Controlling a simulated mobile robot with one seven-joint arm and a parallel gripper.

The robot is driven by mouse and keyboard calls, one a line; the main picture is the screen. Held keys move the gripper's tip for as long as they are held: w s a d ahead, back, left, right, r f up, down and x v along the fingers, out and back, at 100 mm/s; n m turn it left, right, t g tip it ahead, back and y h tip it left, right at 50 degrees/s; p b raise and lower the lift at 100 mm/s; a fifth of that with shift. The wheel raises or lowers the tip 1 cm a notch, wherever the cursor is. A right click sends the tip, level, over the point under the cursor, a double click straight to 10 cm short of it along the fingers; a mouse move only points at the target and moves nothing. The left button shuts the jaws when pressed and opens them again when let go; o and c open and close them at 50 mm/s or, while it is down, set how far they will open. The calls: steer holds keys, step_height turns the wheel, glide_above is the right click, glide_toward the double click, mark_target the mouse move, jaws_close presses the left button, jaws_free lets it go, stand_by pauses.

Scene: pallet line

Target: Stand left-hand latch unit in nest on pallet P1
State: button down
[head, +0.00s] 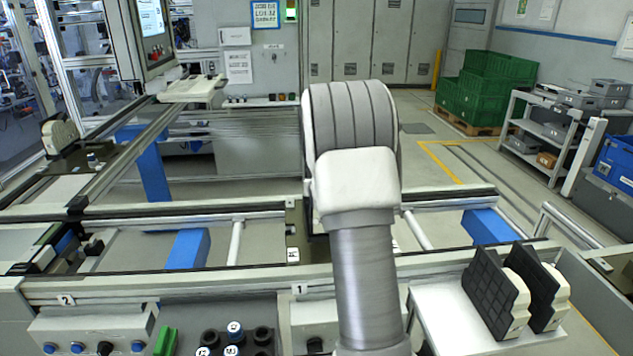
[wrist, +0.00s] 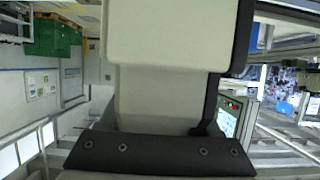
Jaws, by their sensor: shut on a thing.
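My gripper (wrist: 158,153) shows in the wrist view as a dark bar with screws along the bottom, shut on a latch unit (wrist: 160,95). The unit is a large cream block with a black strip on its right side, and it fills the middle of that view. I cannot tell its hand from here. In the head view my arm hides the gripper and the held unit. A dark plate, seemingly pallet P1 (head: 293,235), shows only by its left edge behind my arm, near the sign "1". Its nest is hidden, so I cannot tell whether the unit touches it.
Two black-and-cream latch units (head: 489,290) stand on a white shelf (head: 445,315) at right. A second dark pallet (head: 70,160) at left carries a cream part (head: 60,135). Conveyor rails (head: 180,282) cross in front. Dark round parts (head: 235,338) sit at the front edge.

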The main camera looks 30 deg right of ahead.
steer(key=shift+f+b, duration=0.1)
steer(key=shift+b, duration=0.2)
steer(key=shift+c, duration=0.6)
jaws_free()
